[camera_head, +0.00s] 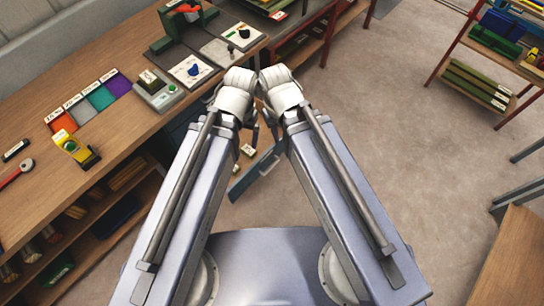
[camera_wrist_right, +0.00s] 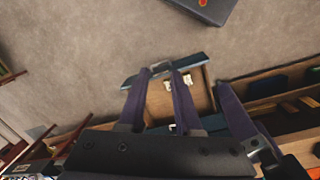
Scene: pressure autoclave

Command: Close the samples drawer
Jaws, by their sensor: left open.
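The samples drawer stands pulled out from under the bench, with its blue front (camera_head: 250,176) low between my forearms. In the right wrist view its blue front (camera_wrist_right: 193,62), grey handle (camera_wrist_right: 161,66) and wooden inside with small white-labelled items (camera_wrist_right: 178,82) show. My right gripper (camera_wrist_right: 161,73) has its two fingers apart, with tips above the drawer front, one to each side of the handle. I cannot tell whether they touch it. My left gripper (camera_head: 252,132) is open beside the right one, partly hidden by the wrists. One of its fingers shows at the right in the right wrist view.
The wooden bench (camera_head: 105,130) holds coloured mats, a yellow device (camera_head: 76,149) and other equipment. Open shelves (camera_head: 90,215) lie below it. A red-framed rack (camera_head: 478,78) stands at the far right, and a wooden surface (camera_head: 515,262) at the lower right. The floor between is clear.

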